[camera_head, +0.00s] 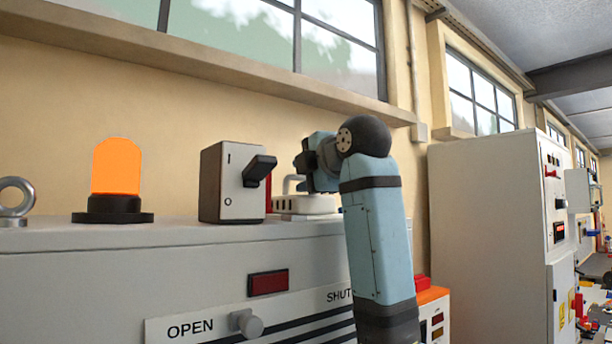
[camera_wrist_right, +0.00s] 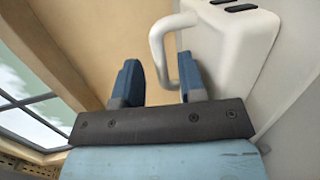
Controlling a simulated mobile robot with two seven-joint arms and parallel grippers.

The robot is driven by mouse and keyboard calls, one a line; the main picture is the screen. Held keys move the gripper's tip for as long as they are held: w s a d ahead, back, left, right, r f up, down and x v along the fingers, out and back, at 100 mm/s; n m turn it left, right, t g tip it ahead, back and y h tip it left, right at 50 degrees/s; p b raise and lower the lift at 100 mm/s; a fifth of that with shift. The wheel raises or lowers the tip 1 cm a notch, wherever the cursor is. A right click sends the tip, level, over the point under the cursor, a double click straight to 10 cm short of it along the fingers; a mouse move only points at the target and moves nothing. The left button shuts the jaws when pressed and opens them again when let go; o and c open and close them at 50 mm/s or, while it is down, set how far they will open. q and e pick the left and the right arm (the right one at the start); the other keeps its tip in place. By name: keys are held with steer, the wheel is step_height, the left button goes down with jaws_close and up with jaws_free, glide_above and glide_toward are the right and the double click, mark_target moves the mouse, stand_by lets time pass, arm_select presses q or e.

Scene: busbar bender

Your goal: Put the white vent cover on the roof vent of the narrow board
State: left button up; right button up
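The white vent cover (camera_head: 305,205) has dark slots and a looped handle. The fingers are apart, and the handle's lower end is close to the right-hand finger; contact cannot be told. The roof vent is not distinguishable. My left gripper is out of view.
An orange beacon (camera_head: 117,172), the switch box (camera_head: 232,183) and a metal eye ring (camera_head: 16,198) stand on the cabinet top (camera_head: 175,235). Its front has an OPEN/SHUT slider knob (camera_head: 246,322). A wall with windows is behind; a taller cabinet (camera_head: 487,215) stands to the right.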

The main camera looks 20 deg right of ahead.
steer(key=b+v, duration=0.3)
steer(key=v, duration=0.9)
steer(key=shift+b, duration=0.35)
steer(key=shift+a, duration=0.1)
